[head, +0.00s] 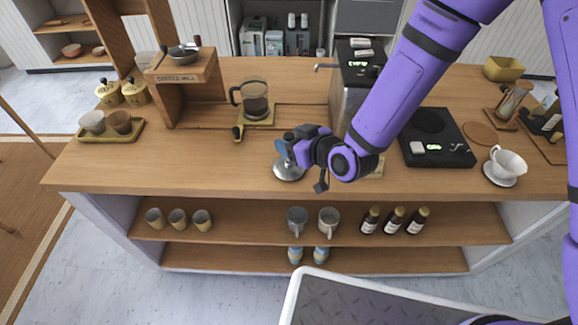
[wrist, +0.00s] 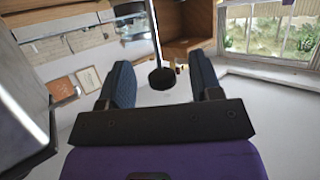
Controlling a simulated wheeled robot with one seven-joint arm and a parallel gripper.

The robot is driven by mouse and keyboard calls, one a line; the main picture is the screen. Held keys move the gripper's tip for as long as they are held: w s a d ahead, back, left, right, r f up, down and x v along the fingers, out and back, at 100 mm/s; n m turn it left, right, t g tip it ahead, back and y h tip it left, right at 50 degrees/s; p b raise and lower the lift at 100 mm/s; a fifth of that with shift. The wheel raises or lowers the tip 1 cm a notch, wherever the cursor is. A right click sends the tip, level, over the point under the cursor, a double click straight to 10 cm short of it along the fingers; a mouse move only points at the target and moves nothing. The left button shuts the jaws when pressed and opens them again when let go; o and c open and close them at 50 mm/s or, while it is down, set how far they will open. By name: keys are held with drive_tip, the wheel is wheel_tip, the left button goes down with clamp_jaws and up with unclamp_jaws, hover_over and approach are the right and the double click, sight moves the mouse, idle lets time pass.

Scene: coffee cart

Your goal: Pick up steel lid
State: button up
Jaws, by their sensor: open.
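The steel lid (head: 289,170) is a shiny round disc on the counter, partly covered by my gripper in the head view. In the wrist view a thin rod with a black knob (wrist: 161,78) shows between my fingers; it looks like the lid's stem. The disc itself is outside that view. My gripper (head: 286,147) is low over the counter at the lid. Its dark fingers (wrist: 164,82) are open, one on each side of the knob, with a gap on both sides.
A glass coffee press (head: 254,101) stands on a small tray behind the lid. The espresso machine (head: 346,95) is close behind my arm, with its steel side at the wrist view's left. A black hob (head: 437,152) is to the right. The counter left of the lid (head: 180,165) is clear.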

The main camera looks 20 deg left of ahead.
drive_tip(key=shift+x, duration=1.5)
clamp_jaws()
drive_tip(key=shift+r, duration=0.1)
